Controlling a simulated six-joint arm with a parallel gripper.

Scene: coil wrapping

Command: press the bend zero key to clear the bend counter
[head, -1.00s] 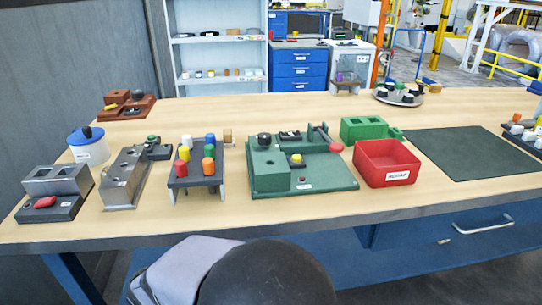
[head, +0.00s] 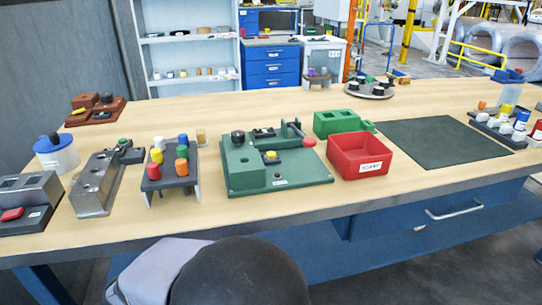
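No key can be read as the bend zero key at this size. A green fixture (head: 300,178) stands mid-table, with a yellow button (head: 270,155) on a small dark box on its plate. At the far left, a red button (head: 12,214) lies on the dark base of a grey metal block. A green button (head: 124,143) is on a dark box beside a steel block (head: 95,180). My gripper is out of view; only parts of my own body show at the bottom.
A dark rack (head: 170,180) with several coloured pegs stands left of the fixture. A red labelled bin (head: 360,157) and green block (head: 337,122) stand to its right. A dark mat (head: 445,143) lies bare.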

